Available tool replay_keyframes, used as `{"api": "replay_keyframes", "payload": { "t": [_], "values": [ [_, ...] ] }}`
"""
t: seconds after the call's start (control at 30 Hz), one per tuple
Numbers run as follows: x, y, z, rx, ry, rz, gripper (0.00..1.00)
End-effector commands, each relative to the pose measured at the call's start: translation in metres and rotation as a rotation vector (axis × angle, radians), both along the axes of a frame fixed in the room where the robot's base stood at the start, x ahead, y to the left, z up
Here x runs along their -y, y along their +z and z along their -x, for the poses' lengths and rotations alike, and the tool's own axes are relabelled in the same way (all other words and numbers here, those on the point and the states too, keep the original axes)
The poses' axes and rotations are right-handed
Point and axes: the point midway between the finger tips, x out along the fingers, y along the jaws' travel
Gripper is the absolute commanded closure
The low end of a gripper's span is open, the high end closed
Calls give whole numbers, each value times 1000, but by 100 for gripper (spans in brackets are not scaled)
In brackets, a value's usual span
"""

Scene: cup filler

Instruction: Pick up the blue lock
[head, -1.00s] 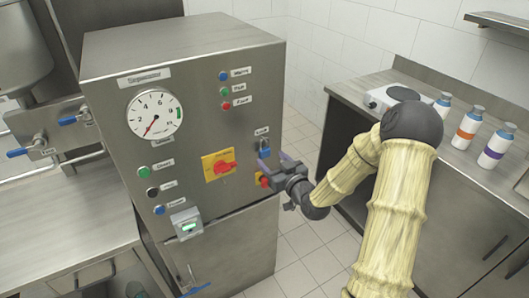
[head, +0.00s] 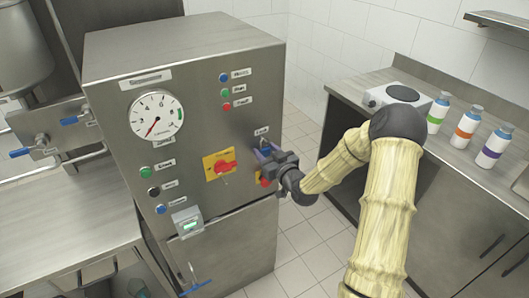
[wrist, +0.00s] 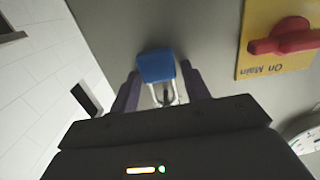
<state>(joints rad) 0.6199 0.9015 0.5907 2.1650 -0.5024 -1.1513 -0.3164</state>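The blue lock (wrist: 156,67) hangs on the grey front panel of the machine, its metal shackle showing in the wrist view. My gripper (wrist: 158,76) has its two purple-grey fingers on either side of the lock body, with only narrow gaps beside it. The fingers look open, and I see no clear contact.
A red rotary switch on a yellow plate (head: 219,165) is just left of my gripper. A gauge (head: 156,116) and several buttons are on the same panel. A counter at right holds a hot plate (head: 402,95) and bottles. Floor between is clear.

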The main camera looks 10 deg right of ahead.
Motion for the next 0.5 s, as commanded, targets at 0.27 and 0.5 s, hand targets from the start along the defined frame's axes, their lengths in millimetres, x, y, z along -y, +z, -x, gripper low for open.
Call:
{"api": "replay_keyframes", "payload": {
  "t": [0.27, 0.5],
  "values": [
    [0, 0, 0, 1, 0, 0, 89],
    [0, 3, 0, 2, 0, 0, 89]
  ]
}}
